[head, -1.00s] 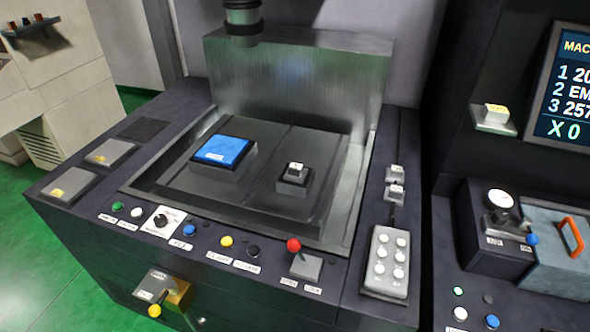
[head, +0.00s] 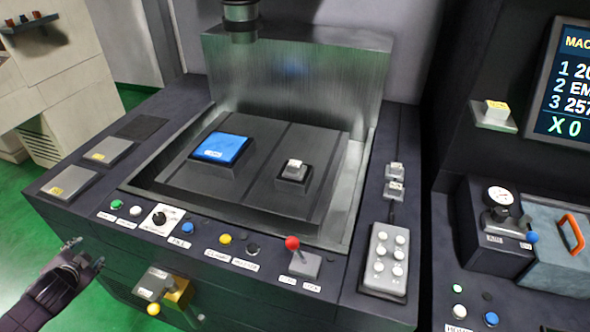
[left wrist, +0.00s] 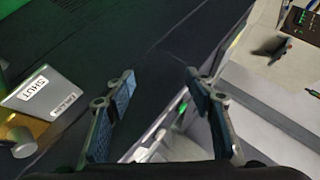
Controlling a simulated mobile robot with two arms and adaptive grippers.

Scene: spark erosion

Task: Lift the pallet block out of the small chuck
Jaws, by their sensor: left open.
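The pallet block (head: 294,166) is a small light-grey block with a dark mark on top. It sits on the small dark chuck (head: 292,181), on the right part of the machine's work table. My left gripper (head: 87,254) is at the lower left, in front of the machine's front-left edge. It is far from the block, open and empty. In the left wrist view its two fingers (left wrist: 158,84) stand apart with nothing between them. The right gripper is not in view.
A blue-topped larger chuck (head: 221,148) is left of the small one. A red-knobbed lever (head: 292,243) and several buttons line the front panel. A yellow-knobbed lever (head: 153,309) juts from the front face. A button pendant (head: 386,262) lies at right. A spindle (head: 240,15) hangs above.

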